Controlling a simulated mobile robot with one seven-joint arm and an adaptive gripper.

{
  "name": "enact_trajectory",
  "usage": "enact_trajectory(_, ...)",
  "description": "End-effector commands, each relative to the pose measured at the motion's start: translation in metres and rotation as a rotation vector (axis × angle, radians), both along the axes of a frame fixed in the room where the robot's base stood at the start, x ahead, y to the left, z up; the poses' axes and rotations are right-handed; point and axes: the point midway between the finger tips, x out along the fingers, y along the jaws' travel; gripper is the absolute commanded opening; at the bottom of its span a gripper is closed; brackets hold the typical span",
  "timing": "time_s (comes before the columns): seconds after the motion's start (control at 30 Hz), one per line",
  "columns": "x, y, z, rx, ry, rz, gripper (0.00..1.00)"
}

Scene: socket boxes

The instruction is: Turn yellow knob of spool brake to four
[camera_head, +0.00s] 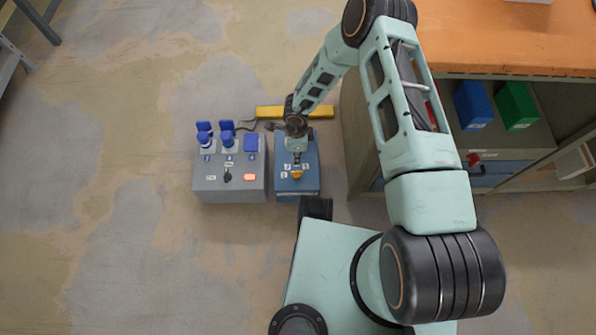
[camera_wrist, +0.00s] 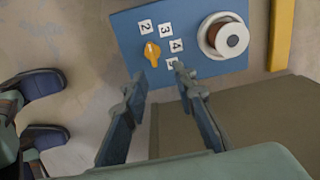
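The spool brake is a blue box (camera_head: 310,182) on the floor, and its top fills the upper part of the wrist view (camera_wrist: 128,27). Its yellow knob (camera_wrist: 152,53) also shows in the head view (camera_head: 296,174). White labels 2, 3 and 4 stand near the knob; another label is partly hidden by a fingertip. I cannot tell for sure which number the knob points at. A spool with a brown core (camera_wrist: 233,40) sits beside the labels. My gripper (camera_wrist: 157,75) is open and empty, its fingertips apart and short of the knob in the wrist picture.
A grey box (camera_head: 213,184) with blue plugs or sockets (camera_head: 227,134) stands to the left of the blue box. A yellow bar (camera_head: 270,112) lies behind. A workbench with an orange top (camera_head: 500,45) and blue and green bins stands at right.

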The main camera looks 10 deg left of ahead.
Motion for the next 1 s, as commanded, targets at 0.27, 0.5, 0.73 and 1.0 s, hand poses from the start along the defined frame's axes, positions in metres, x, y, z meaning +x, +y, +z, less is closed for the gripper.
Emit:
enact_trajectory(0.27,-0.013,-0.002,-0.030,-0.006,0.029,-0.026,0.25)
enact_trajectory(0.5,-0.013,-0.002,-0.077,-0.007,0.028,-0.024,0.25)
enact_trajectory(0.73,-0.012,-0.002,-0.108,-0.007,0.027,-0.024,0.25)
enact_trajectory(1.0,-0.012,-0.002,-0.117,-0.006,0.026,-0.023,0.25)
